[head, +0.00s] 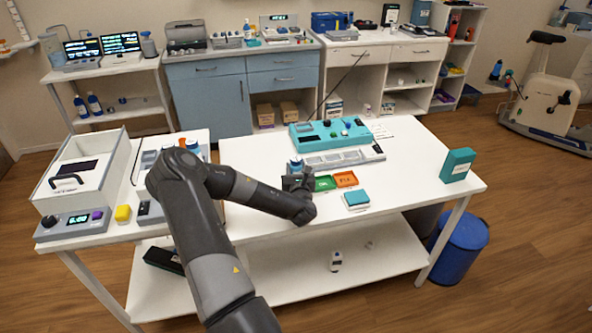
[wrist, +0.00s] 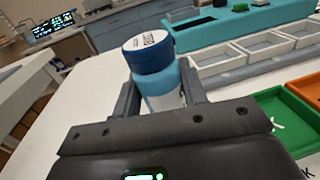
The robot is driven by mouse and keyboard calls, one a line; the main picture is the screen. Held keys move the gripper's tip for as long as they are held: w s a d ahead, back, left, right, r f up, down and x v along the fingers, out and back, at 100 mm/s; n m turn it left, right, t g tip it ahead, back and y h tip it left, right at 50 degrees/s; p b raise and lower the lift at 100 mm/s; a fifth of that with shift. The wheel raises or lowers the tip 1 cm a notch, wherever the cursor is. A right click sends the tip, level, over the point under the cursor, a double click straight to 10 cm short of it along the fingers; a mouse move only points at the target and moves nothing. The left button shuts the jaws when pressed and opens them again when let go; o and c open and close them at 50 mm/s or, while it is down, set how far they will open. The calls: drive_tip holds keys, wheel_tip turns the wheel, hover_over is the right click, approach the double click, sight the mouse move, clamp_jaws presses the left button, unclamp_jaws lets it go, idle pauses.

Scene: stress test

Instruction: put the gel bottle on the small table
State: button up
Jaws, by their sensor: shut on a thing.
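My gripper (head: 297,178) is over the middle of the white table (head: 420,165). In the wrist view my gripper (wrist: 160,92) has one finger on each side of a bottle and is shut on it. This bottle (wrist: 162,98), which I take to be the gel bottle, has a light blue and white body, a dark blue cap and a printed label on top. It is upright or nearly so. In the head view only its blue top (head: 296,162) shows. Its base is hidden, so I cannot tell whether it touches the table.
Close by are a green tray (head: 325,183), an orange tray (head: 345,179), a teal device (head: 330,133) and a teal-topped box (head: 356,198). A teal box (head: 457,165) stands at the right. Another white table (head: 130,226) at the left holds machines. The white table's right front is clear.

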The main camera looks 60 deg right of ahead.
sight(298, 162)
drive_tip(key=shift+r, duration=0.1)
drive_tip(key=r, duration=0.4)
drive_tip(key=shift+s+r, duration=0.15)
drive_tip(key=shift+s, duration=0.05)
drive_tip(key=s+r, duration=0.6)
drive_tip(key=s, duration=0.5)
drive_tip(key=shift+r, duration=0.25)
